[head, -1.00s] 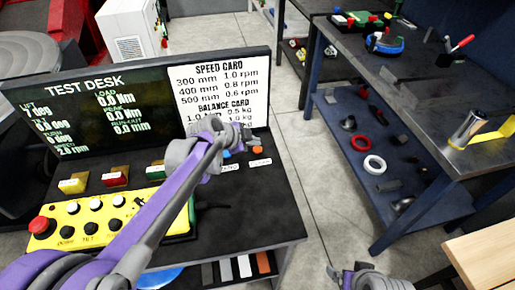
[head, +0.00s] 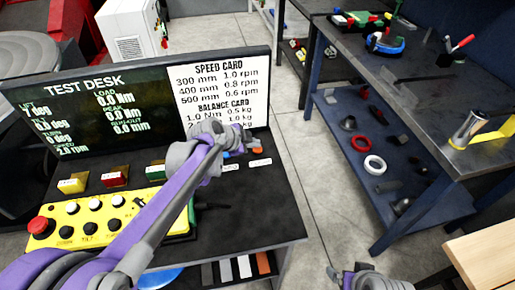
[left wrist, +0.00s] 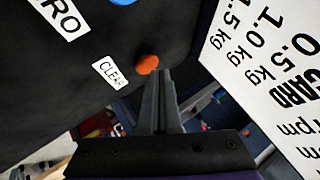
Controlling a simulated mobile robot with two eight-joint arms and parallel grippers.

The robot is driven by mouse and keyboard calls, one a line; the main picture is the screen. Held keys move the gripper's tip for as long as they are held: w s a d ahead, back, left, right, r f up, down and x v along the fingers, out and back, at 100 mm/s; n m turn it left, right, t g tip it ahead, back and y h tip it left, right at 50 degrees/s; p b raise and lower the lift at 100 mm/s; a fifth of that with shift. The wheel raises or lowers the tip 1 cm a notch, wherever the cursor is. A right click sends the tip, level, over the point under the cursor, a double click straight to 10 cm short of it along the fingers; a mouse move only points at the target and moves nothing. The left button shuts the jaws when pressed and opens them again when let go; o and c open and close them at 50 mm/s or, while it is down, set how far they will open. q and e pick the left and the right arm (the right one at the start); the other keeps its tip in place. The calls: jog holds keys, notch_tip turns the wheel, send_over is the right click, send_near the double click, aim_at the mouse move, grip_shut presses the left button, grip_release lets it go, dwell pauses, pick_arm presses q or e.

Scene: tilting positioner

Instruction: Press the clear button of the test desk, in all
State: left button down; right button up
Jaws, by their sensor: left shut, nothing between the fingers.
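The test desk (head: 255,208) has a black top and an upright display. Its clear button is a small orange knob, seen in the left wrist view (left wrist: 147,64) beside a white CLEAR label (left wrist: 110,72). In the head view the orange button (head: 258,150) shows near the display's foot, partly hidden by my left gripper. My left gripper (left wrist: 161,76) is shut and empty, its fingertips right beside the button in the picture; I cannot tell whether they touch it. My right gripper (head: 370,278) shows only in part at the bottom edge, its fingers unclear.
A blue button (left wrist: 122,2) sits beside the clear one. The display (head: 228,95) stands close behind. A yellow control box (head: 85,222) with a red stop knob (head: 40,226) is at the left. A dark workbench (head: 415,85) with a lower shelf stands at the right.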

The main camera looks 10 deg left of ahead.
aim_at(254, 150)
pick_arm(q)
jog(key=shift+f, duration=0.4)
dwell(0.3)
jog(key=shift+r+p, duration=0.55)
jog(key=shift+r, duration=0.3)
jog(key=shift+r, duration=0.1)
notch_tip(254, 150, up, 5)
jog(key=p, duration=0.4)
dwell(0.4)
